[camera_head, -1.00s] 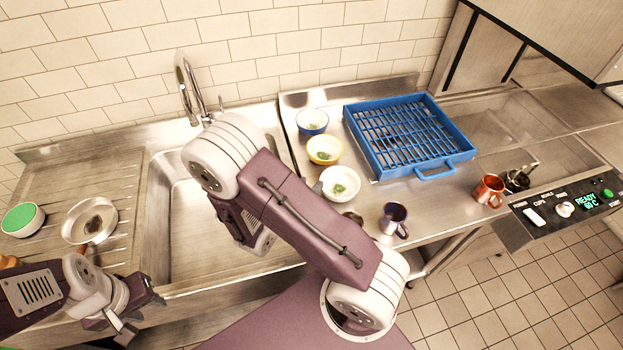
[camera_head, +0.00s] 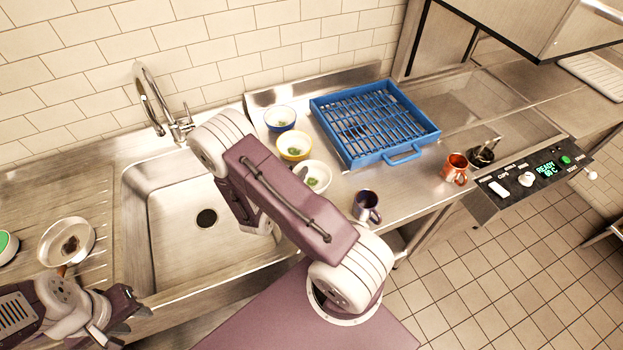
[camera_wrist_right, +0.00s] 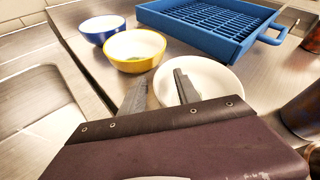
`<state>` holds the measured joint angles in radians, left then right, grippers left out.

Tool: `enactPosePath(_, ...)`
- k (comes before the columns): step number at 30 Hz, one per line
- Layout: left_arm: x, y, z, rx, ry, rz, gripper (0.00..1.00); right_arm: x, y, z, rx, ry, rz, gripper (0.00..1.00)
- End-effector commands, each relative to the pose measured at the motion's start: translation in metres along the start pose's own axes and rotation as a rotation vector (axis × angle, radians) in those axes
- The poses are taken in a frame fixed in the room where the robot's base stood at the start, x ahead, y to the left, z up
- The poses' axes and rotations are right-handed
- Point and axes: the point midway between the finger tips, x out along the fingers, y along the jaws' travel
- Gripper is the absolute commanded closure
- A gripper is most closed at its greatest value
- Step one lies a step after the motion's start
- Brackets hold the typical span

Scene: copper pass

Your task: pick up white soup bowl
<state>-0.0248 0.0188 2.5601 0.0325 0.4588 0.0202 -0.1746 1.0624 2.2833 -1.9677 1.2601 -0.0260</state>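The white soup bowl (camera_head: 318,172) stands on the steel counter, nearest in a row of three bowls, with green scraps inside. It also shows in the right wrist view (camera_wrist_right: 222,88), partly hidden behind a finger. My right gripper (camera_wrist_right: 160,88) is open; one finger overlaps the white bowl in that view and the other is left of it. I cannot tell whether it touches the bowl. In the head view my right arm hides most of this gripper. My left gripper (camera_head: 138,308) is open and empty at the sink's front left.
A yellow bowl (camera_head: 293,146) and blue bowl (camera_head: 280,118) stand behind the white one. A blue rack (camera_head: 412,138) lies to the right. A dark mug (camera_head: 367,206) stands close in front. A copper mug (camera_head: 455,169) is farther right. The sink (camera_head: 165,225) is empty.

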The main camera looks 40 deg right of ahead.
Motion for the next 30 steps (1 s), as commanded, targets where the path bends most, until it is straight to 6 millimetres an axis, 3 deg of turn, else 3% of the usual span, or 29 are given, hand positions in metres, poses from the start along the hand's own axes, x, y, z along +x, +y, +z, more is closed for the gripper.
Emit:
enactPosePath(7,-0.0003,0.0,0.0,0.0,0.0,0.0,0.64,0.0047,0.0004,-0.0004,-0.001,-0.001,0.001,0.62)
enactPosePath(12,-0.0002,0.0,0.0,0.0,0.0,0.0,0.64,0.0044,0.0004,-0.0004,-0.001,0.0,0.001,1.0)
enactPosePath(30,-0.0001,0.0,0.0,0.0,0.0,0.0,0.64,0.0043,0.0004,-0.0007,-0.001,0.001,0.001,1.0)
